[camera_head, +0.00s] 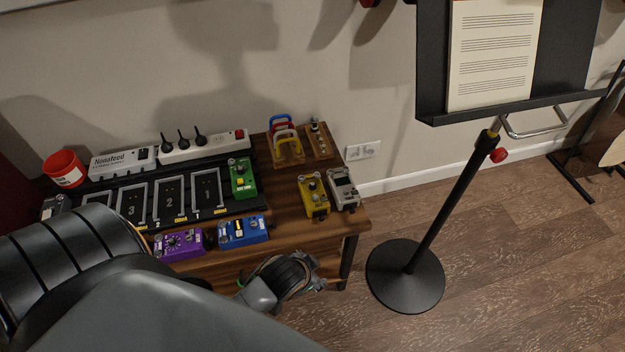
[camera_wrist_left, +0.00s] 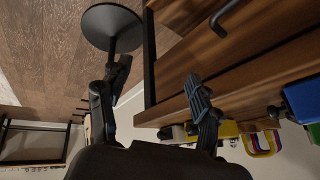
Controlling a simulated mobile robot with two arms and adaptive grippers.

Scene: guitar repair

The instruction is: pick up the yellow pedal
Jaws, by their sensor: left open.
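The yellow pedal (camera_head: 313,196) sits on the wooden table (camera_head: 283,227) near its right end, just left of a grey pedal (camera_head: 343,188). In the left wrist view a yellow patch (camera_wrist_left: 228,129) behind a finger looks like this pedal, mostly hidden by the table edge and finger. My left gripper (camera_head: 316,275) is in front of the table's front edge, below and apart from the yellow pedal. Its two fingers are spread with nothing between them in the left wrist view (camera_wrist_left: 157,75). My right gripper is not in view.
A blue pedal (camera_head: 243,231) and a purple pedal (camera_head: 179,244) lie along the front edge. A green pedal (camera_head: 242,178) is on the black pedalboard. Colored clamps (camera_head: 285,146) stand behind. A music stand (camera_head: 405,276) is right of the table, with open floor around it.

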